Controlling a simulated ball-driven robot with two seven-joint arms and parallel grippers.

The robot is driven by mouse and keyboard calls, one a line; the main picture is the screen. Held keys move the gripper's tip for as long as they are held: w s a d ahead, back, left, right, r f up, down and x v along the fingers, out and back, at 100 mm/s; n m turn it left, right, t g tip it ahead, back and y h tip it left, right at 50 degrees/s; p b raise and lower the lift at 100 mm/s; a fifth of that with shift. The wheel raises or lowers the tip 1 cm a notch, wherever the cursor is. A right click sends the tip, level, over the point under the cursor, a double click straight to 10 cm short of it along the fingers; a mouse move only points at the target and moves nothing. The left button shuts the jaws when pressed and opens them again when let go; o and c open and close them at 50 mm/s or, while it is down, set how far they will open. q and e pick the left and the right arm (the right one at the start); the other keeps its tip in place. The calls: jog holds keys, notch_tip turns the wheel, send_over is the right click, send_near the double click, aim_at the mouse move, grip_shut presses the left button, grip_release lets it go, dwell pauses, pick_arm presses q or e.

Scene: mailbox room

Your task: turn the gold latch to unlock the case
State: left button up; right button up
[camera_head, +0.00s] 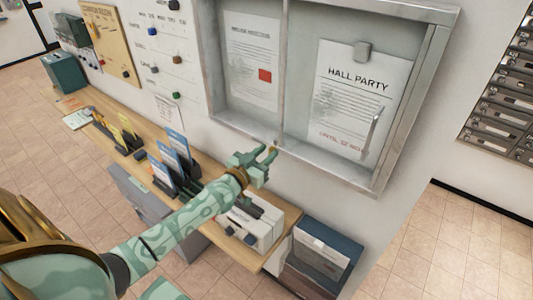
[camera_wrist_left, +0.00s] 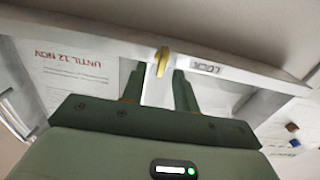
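The wall case (camera_head: 380,189) has a grey metal frame and two glazed panes with notices behind them. Its gold latch (camera_head: 273,149) is a tiny spot on the lower frame near the divider. In the left wrist view the gold latch (camera_wrist_left: 162,61) is a small upright tab, with a "LOCK" label (camera_wrist_left: 206,68) just right of it. My left gripper (camera_head: 268,157) is just below the latch. The left wrist view shows the left gripper (camera_wrist_left: 159,76) open, its fingers on either side of the latch with gaps visible. My right gripper is out of view.
A wooden counter (camera_head: 252,257) runs below the case, carrying brochure stands (camera_head: 176,158) and a white box-like device (camera_head: 262,230). A dark blue bin (camera_head: 322,247) stands beyond its end. Metal mailboxes (camera_head: 497,110) are on the right; floor there is clear.

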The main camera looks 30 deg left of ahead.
pick_arm(q)
jog(key=shift+w, duration=0.3)
grip_shut()
